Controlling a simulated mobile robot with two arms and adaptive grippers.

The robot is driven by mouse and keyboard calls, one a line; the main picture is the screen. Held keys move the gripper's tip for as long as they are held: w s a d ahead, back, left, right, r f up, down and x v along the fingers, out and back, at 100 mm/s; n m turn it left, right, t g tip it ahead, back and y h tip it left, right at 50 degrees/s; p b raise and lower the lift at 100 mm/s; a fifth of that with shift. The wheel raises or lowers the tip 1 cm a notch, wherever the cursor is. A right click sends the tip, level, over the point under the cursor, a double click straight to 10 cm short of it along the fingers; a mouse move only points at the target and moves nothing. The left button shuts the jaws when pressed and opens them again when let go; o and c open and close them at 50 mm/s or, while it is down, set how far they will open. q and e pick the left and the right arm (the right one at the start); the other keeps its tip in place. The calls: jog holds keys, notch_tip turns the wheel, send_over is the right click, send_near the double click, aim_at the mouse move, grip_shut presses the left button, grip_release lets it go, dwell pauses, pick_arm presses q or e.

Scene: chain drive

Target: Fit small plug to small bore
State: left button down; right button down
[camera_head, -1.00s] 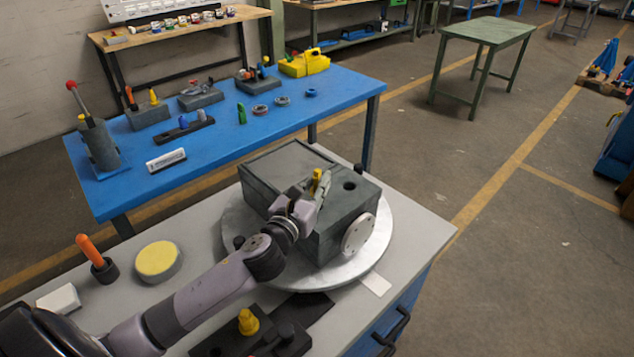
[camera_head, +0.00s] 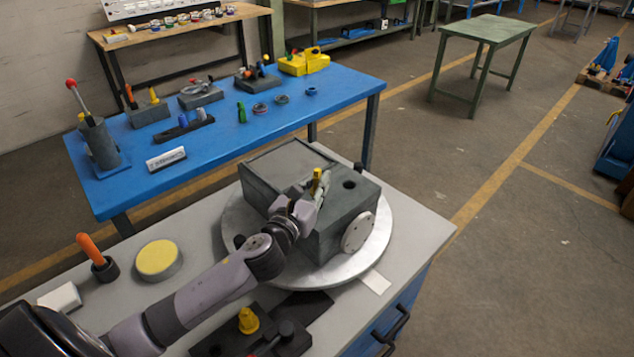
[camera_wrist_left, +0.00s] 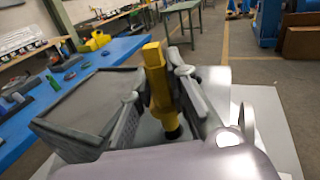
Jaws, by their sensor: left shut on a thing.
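The small plug (camera_wrist_left: 159,78) is yellow with a dark lower end, and it stands upright between the fingers of my left gripper (camera_wrist_left: 157,92). In the head view my left gripper (camera_head: 312,193) is shut on the plug (camera_head: 316,182) over the top of the grey housing block (camera_head: 345,211). The plug's dark lower end is at or just above the block's top; I cannot tell whether it is in the small bore, which is hidden by the gripper. A round dark open bore (camera_head: 349,184) shows to the right. My right gripper is not in view.
The block sits on a round metal turntable (camera_head: 236,222) on a grey bench. A dark holder (camera_head: 282,340) with another yellow plug (camera_head: 248,320) is at the front. An orange-handled tool (camera_head: 90,250) and a yellow-topped disc (camera_head: 158,258) stand left. A blue table (camera_head: 220,130) is behind.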

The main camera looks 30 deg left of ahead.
pick_arm(q)
jog(key=shift+f+b, duration=1.35)
jog(key=shift+f, duration=0.65)
jog(key=c, duration=1.5)
grip_release()
jog(key=shift+o, duration=0.2)
jog(key=s, duration=1.2)
jog(key=shift+d, duration=0.3)
